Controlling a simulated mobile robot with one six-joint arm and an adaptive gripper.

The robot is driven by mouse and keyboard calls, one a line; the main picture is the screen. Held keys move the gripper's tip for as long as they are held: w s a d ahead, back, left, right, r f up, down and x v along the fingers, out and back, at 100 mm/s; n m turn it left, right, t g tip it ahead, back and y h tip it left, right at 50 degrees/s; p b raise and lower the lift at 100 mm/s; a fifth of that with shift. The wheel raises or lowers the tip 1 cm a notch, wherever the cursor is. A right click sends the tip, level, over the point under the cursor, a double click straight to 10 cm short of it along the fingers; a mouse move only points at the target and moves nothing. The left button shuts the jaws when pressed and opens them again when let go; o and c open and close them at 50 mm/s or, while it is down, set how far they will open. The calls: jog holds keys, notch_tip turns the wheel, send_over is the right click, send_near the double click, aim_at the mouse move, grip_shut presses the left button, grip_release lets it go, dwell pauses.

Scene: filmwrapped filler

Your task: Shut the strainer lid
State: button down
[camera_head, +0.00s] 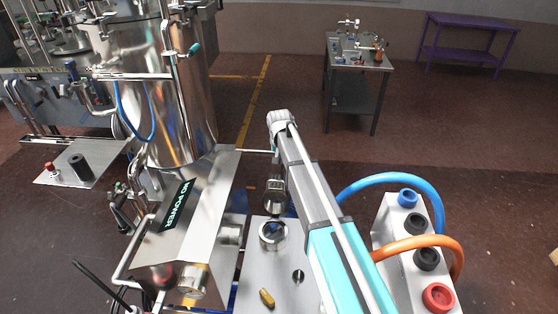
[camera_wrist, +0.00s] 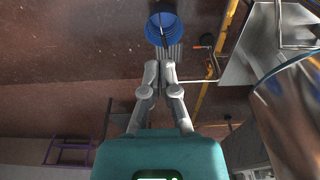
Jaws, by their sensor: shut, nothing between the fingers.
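My gripper (camera_wrist: 160,72) shows in the wrist view with its two fingers together and nothing between them. Just beyond its fingertips is a round blue part (camera_wrist: 154,30) with a grey ribbed piece below it; I cannot tell for certain whether this is the strainer lid. In the head view, a short metal cylinder (camera_head: 264,236) with a dark round top stands on the metal plate. A dark metallic rounded part (camera_head: 276,194) shows just above it, close to my arm; I cannot tell whether it is the lid or part of my gripper. The fingers are not clear there.
A large steel tank (camera_head: 200,90) and a "NO POWER" panel (camera_head: 178,205) stand left. A small brass piece (camera_head: 267,298) lies on the metal plate (camera_head: 253,270). The floor beyond is open towards a small table (camera_head: 350,65).

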jog(key=shift+f+b, duration=3.1)
jog(key=shift+f, duration=0.3)
jog(key=shift+s+r+p, duration=0.35)
jog(key=shift+s, duration=0.45)
jog(key=shift+s+r+p, duration=0.35)
jog(key=shift+s, duration=0.4)
